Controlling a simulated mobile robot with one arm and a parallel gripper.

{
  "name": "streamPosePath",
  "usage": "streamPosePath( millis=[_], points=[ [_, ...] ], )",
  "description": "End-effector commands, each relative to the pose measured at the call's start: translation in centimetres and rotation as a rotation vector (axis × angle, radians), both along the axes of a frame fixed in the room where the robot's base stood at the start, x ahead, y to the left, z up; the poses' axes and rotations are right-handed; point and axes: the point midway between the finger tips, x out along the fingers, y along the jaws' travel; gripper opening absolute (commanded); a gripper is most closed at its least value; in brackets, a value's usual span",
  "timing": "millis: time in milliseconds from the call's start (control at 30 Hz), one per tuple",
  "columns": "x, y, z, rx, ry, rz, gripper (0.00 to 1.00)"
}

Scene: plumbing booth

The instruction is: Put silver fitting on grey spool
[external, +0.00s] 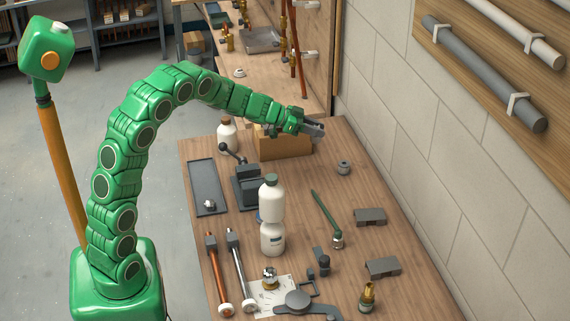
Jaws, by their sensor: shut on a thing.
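My gripper (316,131) is at the far end of the table, above the right end of a wooden box (284,149). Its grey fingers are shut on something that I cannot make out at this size. A grey spool (344,168) stands on the table to the right of and nearer than my gripper, clear of it. A small silver fitting (209,204) lies in the dark tray (202,172) at the left.
A white bottle (271,200) and a dark vise-like tool (246,183) stand mid-table. A green-handled tool (326,215) and grey blocks (370,216) lie at the right, below the block wall. Table around the grey spool is clear.

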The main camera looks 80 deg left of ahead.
Motion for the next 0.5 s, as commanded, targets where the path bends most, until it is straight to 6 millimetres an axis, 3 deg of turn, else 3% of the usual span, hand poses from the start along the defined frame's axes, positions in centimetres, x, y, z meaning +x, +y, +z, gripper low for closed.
streamPosePath(
  millis=[100, 267, 500],
  points=[
    [0.0, 0.0, -1.5, -0.004, 0.001, 0.002, 0.00],
    [0.3, 0.1, -2.4, -0.001, 0.001, -0.001, 0.00],
    [2.5, 0.9, -3.5, 0.000, -0.001, -0.001, 0.00]
  ],
)
